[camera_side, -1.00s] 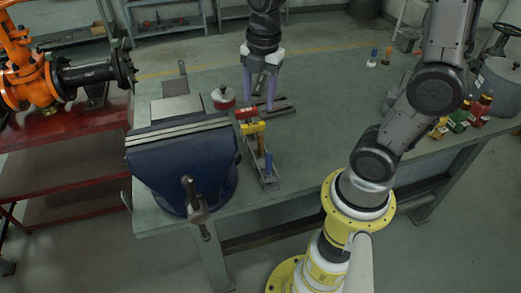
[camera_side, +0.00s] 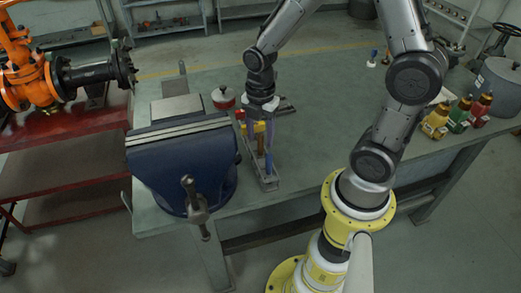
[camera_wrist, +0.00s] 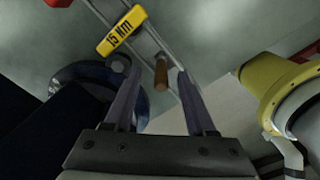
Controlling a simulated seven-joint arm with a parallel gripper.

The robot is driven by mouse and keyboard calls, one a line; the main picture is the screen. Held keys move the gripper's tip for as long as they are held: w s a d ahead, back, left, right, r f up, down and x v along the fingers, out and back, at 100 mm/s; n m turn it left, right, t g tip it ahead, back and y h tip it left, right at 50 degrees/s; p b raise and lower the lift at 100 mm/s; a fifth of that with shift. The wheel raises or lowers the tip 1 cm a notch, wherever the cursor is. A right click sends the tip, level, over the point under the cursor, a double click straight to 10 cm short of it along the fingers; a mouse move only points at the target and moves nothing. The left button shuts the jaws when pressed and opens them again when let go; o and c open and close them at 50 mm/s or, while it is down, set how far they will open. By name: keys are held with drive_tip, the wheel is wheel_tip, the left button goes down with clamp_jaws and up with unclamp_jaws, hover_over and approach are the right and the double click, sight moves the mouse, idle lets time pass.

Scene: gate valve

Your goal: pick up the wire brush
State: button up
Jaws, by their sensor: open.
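The wire brush cannot be told for certain. A tool with a brown wooden handle (camera_side: 261,144) stands in a narrow grey rack (camera_side: 268,183) beside the vise, and no bristles show. In the wrist view the wooden handle (camera_wrist: 161,72) appears between the fingertips, with a gap on both sides. My gripper (camera_side: 266,128) is open and empty over the rack, and its hand hides part of the rack in the side view. The open fingers also frame the wrist view (camera_wrist: 158,88).
A yellow "15 Nm" tag (camera_wrist: 121,31) is on the rack. The large blue vise (camera_side: 180,165) is close on the left. A red-and-white round container (camera_side: 223,98) stands behind.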

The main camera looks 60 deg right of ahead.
sight(261, 154)
drive_tip(key=shift+s+a+f, duration=0.1)
drive_tip(key=shift+f, duration=1.7)
clamp_jaws()
